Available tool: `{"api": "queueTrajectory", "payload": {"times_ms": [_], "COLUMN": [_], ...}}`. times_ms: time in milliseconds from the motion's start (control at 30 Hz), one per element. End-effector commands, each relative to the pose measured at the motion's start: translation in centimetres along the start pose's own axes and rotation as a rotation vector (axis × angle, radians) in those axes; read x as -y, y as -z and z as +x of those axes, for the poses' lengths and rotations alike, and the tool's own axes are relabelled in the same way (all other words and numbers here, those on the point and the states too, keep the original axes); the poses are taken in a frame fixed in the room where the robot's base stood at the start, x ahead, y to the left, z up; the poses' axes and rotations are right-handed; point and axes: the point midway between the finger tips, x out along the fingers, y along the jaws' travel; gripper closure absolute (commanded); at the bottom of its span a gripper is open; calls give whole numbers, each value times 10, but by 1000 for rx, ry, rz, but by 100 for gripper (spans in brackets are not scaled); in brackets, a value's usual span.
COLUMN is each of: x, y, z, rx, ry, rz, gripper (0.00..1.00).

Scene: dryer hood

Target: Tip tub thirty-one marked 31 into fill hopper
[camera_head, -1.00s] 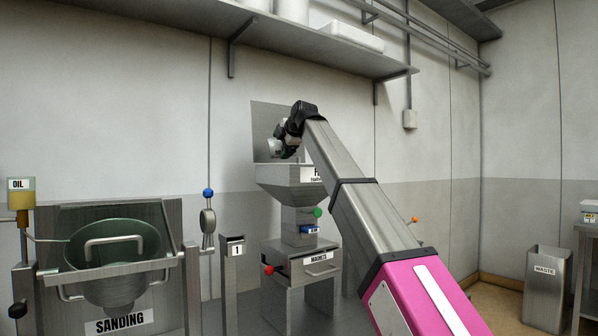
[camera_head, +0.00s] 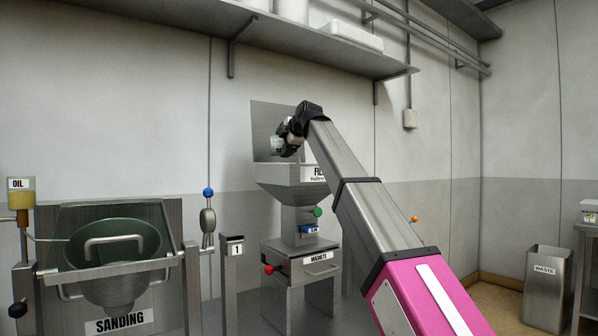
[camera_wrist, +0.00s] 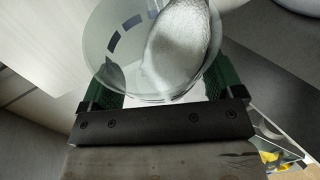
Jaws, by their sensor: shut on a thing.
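My gripper (camera_wrist: 158,92) is shut on a clear round tub (camera_wrist: 125,55), its green-padded fingers on either side of the wall. White powder (camera_wrist: 178,45) lies heaped toward one side inside the tub, and the tub looks tilted. Dark dashes show on the tub wall; I cannot read a number. In the head view my gripper (camera_head: 284,141) and the small pale tub (camera_head: 276,146) are above the grey fill hopper (camera_head: 282,176), in front of its back plate (camera_head: 264,125). Whether powder is falling cannot be seen.
Below the hopper are a green knob (camera_head: 317,212) and a magnets drawer (camera_head: 320,271). A sanding pan (camera_head: 120,285) stands left, with a post marked 1 (camera_head: 232,250) between. A waste bin (camera_head: 545,290) is right. A wall shelf (camera_head: 300,40) runs overhead.

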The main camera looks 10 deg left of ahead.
Motion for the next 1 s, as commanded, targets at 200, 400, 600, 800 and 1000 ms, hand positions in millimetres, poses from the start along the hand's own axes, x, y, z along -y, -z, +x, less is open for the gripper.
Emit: {"api": "queueTrajectory", "payload": {"times_ms": [200, 400, 600, 800, 1000], "x": [-1, -2, -3, -3, -4], "y": [-2, -2, -4, -4, -6], "z": [-1, -2, -3, -4, -4], "rx": [-10, -20, -29, -39, -48], "ry": [-10, -18, -26, -35, -42], "rz": [19, 38, 56, 74, 92], "gripper": [47, 47, 47, 47, 47]}}
